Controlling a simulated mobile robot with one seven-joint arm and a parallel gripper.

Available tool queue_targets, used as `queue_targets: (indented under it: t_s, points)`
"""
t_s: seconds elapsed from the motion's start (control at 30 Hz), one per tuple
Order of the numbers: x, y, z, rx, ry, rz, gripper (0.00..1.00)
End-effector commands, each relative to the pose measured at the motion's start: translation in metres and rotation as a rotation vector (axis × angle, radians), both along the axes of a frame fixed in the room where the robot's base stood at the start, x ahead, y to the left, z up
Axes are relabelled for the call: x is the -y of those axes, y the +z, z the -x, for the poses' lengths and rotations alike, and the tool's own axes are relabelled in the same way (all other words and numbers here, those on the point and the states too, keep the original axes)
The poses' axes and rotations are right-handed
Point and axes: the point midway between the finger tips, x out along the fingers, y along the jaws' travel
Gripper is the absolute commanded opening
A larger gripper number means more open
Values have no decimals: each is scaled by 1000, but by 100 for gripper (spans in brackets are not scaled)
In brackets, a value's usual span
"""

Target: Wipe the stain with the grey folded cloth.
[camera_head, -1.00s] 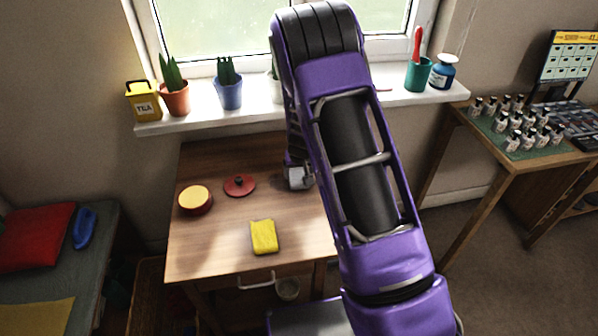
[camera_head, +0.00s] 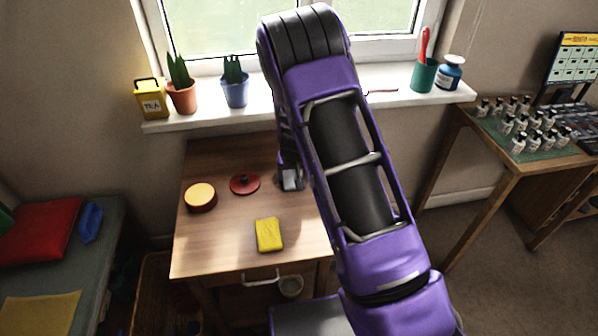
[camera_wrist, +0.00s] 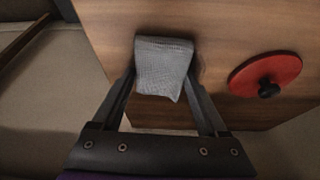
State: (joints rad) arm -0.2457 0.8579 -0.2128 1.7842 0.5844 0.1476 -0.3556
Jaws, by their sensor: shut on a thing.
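The grey folded cloth (camera_wrist: 163,68) is pinched between the two dark fingers of my gripper (camera_wrist: 161,82) in the wrist view. My gripper is shut on it over the wooden table (camera_wrist: 225,35). I cannot tell whether the cloth touches the tabletop. In the head view a small grey part at the arm's end (camera_head: 290,180) shows over the right part of the table (camera_head: 215,245), right of the red lid (camera_head: 244,184). My arm hides the table's right side there.
The lid also shows in the wrist view (camera_wrist: 265,74), right of my gripper. A red pot with a yellow top (camera_head: 200,197) and a yellow sponge (camera_head: 269,235) lie on the table. Potted plants (camera_head: 235,88) stand on the sill behind. The table's front left is clear.

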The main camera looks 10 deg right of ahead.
Motion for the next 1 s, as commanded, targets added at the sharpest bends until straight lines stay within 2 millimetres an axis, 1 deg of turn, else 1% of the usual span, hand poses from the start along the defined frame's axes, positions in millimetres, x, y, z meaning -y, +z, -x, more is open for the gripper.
queue_targets:
  t_s: [0.17,0.43,0.67,1.0]
  points:
    - [-7,0,0,0,1,0,32]
    - [-30,-2,0,0,3,1,32]
    - [-37,-3,0,-1,1,0,32]
    - [-65,-4,1,-3,2,0,32]
